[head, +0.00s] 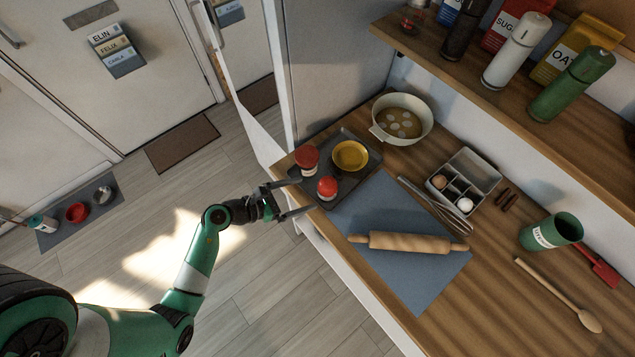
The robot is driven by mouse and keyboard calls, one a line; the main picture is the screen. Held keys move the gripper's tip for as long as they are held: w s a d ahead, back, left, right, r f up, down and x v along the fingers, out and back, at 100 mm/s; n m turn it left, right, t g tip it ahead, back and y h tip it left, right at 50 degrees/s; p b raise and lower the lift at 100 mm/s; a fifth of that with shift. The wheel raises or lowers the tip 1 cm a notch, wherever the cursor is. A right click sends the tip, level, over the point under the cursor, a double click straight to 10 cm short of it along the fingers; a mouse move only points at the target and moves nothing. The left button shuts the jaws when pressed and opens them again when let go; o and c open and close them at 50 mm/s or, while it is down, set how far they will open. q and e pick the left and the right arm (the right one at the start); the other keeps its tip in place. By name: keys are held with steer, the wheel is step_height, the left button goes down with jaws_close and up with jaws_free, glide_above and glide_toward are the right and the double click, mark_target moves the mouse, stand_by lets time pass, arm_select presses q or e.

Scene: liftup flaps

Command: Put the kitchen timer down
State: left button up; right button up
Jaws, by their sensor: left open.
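A small red-and-white round item (327,187), which looks like the kitchen timer, stands on a dark tray (367,176) at the counter's left end. A larger red-topped item (306,158) stands behind it at the tray's left edge; I cannot tell for certain which of the two is the timer. My left gripper (304,196) is open at the counter's front edge, its fingers pointing toward the smaller red item. The fingers look empty, and I see no clear contact with that item. My right gripper is not in view.
A yellow bowl (350,156) shares the tray. A blue mat (405,279) with a rolling pin (408,243) lies to the right. A cream pot (402,119), whisk (440,205) and egg box (465,181) stand behind. A shelf (510,95) overhangs the counter's back.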

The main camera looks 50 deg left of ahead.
arm_select(q)
steer(key=v, duration=0.2)
steer(key=shift+s+r, duration=0.15)
steer(key=shift+s, duration=0.2)
